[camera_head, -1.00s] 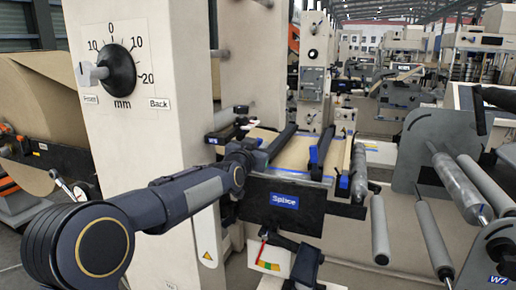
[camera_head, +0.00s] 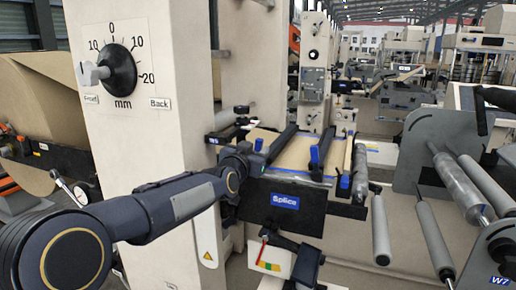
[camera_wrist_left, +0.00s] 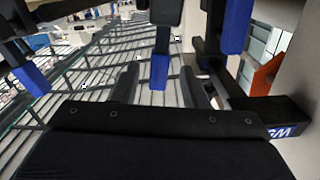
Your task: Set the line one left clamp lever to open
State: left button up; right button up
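The splice table (camera_head: 262,195) carries a dark front plate with a blue "Splice" label. Blue-tipped clamp levers stand on it; one (camera_head: 314,156) is right of the middle in the head view. My left gripper (camera_head: 250,148) is at the table's left end, mostly hidden by its own wrist. In the left wrist view its two dark fingers (camera_wrist_left: 158,84) are apart, and a blue lever tip (camera_wrist_left: 160,71) shows between them. I cannot tell whether they touch it. Other blue tips show at the left (camera_wrist_left: 30,80) and upper right (camera_wrist_left: 235,25). My right gripper is not seen.
A cream column (camera_head: 150,130) with a black dial knob (camera_head: 117,70) stands close to my left arm. Grey rollers (camera_head: 380,230) stand right of the table. A white box (camera_head: 272,258) with a coloured scale is below it.

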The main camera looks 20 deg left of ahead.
pick_arm(q)
jog(key=s, duration=0.4)
jog(key=shift+s+d, duration=0.1)
jog(key=shift+d, duration=0.05)
jog(key=shift+s, duration=0.35)
jog(key=s+d+f+n+g+h+p, duration=0.1)
jog(key=s+d+f+g, duration=0.3)
jog(key=s, duration=0.7)
jog(key=s+d+f+n+g+h+p, duration=0.1)
jog(key=s+d+f+g+h+p, duration=0.1)
jog(key=s+f, duration=0.5)
jog(key=s+d+f+g+h+p, duration=0.2)
jog(key=s+d+f+g+p, duration=0.2)
jog(key=s, duration=1.3)
jog(key=shift+s+d+f+n+g, duration=0.2)
jog(key=shift+d+f+n+g, duration=0.2)
jog(key=shift+d+f+g, duration=0.65)
